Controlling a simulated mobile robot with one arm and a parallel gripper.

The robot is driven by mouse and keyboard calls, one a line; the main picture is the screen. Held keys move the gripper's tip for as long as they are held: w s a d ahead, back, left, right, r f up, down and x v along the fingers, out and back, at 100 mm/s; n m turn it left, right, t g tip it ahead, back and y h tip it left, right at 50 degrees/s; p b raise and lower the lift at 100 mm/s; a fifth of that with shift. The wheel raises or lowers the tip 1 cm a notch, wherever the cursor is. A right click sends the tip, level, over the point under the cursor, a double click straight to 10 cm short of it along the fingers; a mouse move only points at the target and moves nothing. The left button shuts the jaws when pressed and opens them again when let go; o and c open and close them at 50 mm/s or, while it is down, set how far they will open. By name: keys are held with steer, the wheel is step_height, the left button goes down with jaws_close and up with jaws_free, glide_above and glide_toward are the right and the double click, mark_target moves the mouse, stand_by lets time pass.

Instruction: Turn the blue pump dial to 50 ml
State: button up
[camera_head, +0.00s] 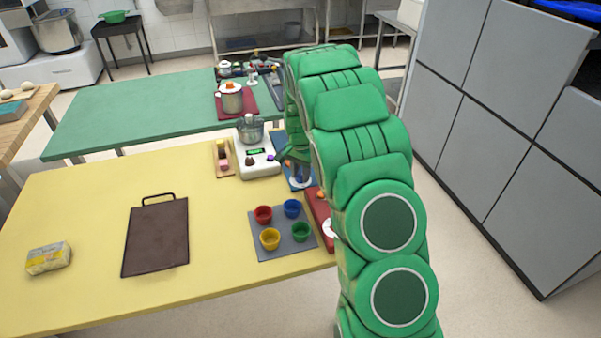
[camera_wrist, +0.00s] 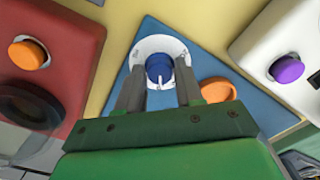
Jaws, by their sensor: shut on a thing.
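The blue pump dial (camera_wrist: 159,68) is a round blue knob with a white pointer line, on a white round face with markings. The face sits on a blue panel (camera_wrist: 218,73). In the wrist view my gripper (camera_wrist: 159,83) has its two grey fingers on either side of the dial, shut on it. The white line points toward the bottom of the picture. The markings on the face are too small to read. In the head view my green arm hides most of the pump, and only part of its blue base (camera_head: 300,182) and my gripper's surroundings show.
An orange round button (camera_wrist: 218,90) is right of the dial. A red device with an orange knob (camera_wrist: 27,54) is at left, and a white device with a purple knob (camera_wrist: 286,69) at right. A grey mat (camera_head: 259,250) with coloured cups lies on the yellow table (camera_head: 85,210).

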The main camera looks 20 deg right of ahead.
mark_target(300, 175)
steer(key=shift+f, duration=0.1)
steer(key=o, duration=1)
step_height(300, 175, up, 8)
steer(key=shift+f, duration=0.1)
stand_by(0.3)
